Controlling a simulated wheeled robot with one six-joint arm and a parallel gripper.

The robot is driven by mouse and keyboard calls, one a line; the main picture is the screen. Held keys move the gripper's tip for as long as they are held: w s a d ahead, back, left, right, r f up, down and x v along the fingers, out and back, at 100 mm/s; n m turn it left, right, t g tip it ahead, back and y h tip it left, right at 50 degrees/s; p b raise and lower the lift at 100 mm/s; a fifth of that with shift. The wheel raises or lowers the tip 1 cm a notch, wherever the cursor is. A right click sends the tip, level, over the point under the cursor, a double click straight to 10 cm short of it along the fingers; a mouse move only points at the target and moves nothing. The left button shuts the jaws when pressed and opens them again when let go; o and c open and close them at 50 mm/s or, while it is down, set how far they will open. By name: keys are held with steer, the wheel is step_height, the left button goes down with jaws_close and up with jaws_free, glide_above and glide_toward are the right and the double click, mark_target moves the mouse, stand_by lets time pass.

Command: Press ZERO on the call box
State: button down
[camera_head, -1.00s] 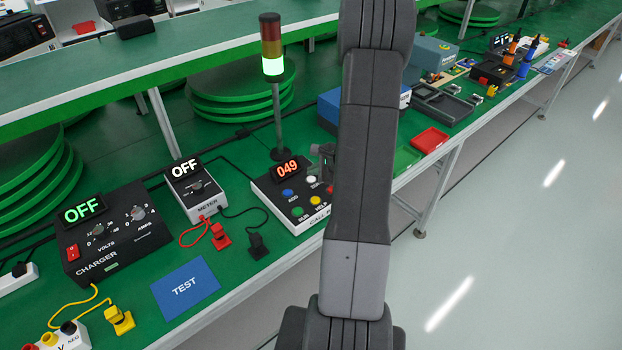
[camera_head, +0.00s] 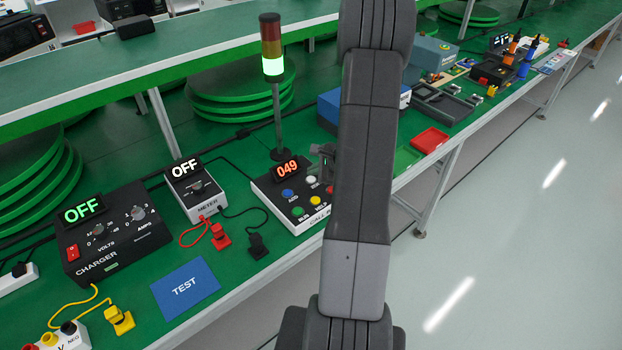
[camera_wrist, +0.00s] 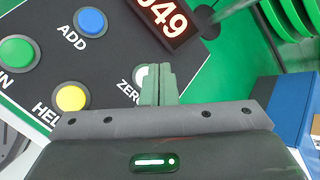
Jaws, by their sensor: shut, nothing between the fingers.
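The call box (camera_head: 270,198) stands on the green bench, left of my arm in the head view, and its display (camera_head: 286,169) reads 049. Its white ZERO button (camera_wrist: 139,74) shows in the wrist view, partly hidden behind my fingers; it also shows in the head view (camera_head: 311,180). My gripper (camera_wrist: 159,72) is shut and empty, its fingertips over the right part of that button. I cannot tell whether they touch it. In the head view my arm hides most of the gripper and the box's right end.
A blue ADD button (camera_wrist: 90,22), a green button (camera_wrist: 17,52) and a yellow HELP button (camera_wrist: 71,97) lie beside ZERO. A signal tower (camera_head: 277,110) with its green section lit stands behind the box. The meter (camera_head: 196,188) and charger (camera_head: 118,228) stand to the left.

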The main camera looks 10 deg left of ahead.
mark_target(314, 180)
steer(key=shift+f, duration=0.2)
steer(key=shift+f+b, duration=0.25)
steer(key=shift+b, duration=0.35)
steer(key=shift+f+b, duration=0.4)
steer(key=shift+b, duration=0.1)
stand_by(0.4)
steer(key=shift+r, duration=0.15)
steer(key=shift+r+p, duration=0.5)
steer(key=shift+r, duration=0.2)
steer(key=shift+r+p, duration=1.65)
steer(key=shift+r, duration=0.85)
